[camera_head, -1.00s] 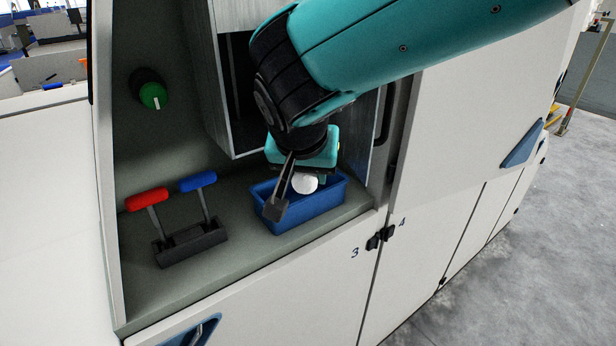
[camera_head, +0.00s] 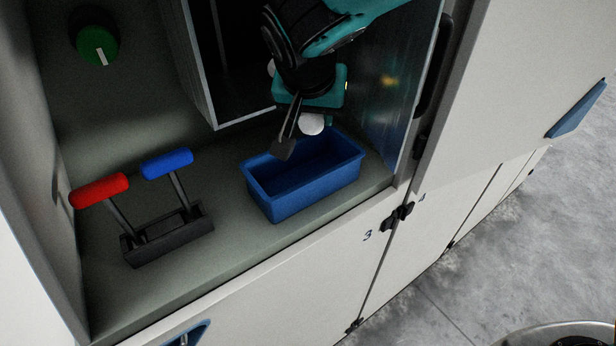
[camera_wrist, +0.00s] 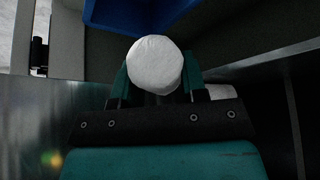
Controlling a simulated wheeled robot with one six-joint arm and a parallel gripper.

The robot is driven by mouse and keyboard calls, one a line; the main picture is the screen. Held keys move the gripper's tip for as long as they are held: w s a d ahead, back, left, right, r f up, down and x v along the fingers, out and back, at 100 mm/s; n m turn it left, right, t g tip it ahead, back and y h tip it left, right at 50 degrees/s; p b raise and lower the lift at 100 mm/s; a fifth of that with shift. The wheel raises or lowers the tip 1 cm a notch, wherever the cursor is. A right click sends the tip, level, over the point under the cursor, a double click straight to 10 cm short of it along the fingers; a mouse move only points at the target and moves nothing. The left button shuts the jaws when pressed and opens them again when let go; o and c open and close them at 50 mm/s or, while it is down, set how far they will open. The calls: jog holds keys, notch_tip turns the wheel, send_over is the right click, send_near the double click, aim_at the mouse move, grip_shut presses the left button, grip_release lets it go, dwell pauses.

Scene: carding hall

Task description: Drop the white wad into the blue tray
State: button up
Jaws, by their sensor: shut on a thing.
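My gripper (camera_head: 309,122) is shut on the white wad (camera_head: 311,125), a pale, rounded lump. In the wrist view the wad (camera_wrist: 155,65) sits between the two teal fingers of my gripper (camera_wrist: 154,82). The blue tray (camera_head: 288,207) is an open rectangular box on the grey shelf, and its visible inside is empty. In the head view the wad shows at the tray's far rim, seemingly above it; the exact height gap is hard to tell. The tray (camera_wrist: 140,14) also shows at the top of the wrist view, beyond the wad.
A grey metal box (camera_head: 203,75) with a dark opening stands behind my gripper. Red (camera_head: 99,190) and blue (camera_head: 167,163) levers stand left of the tray, below a green knob (camera_head: 98,46). A shiny panel (camera_head: 395,105) closes the right side. A pale thing (camera_wrist: 222,92) shows behind my gripper.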

notch_tip(320, 180, down, 2)
jog(key=shift+f+b, duration=0.1)
jog(key=shift+b, duration=0.35)
jog(key=o, duration=1)
jog(key=shift+c, duration=0.2)
jog(key=shift+s, duration=0.1)
jog(key=b+v, duration=0.2)
jog(key=v, duration=1.5)
jog(key=shift+r, duration=0.2)
jog(key=shift+s, duration=0.15)
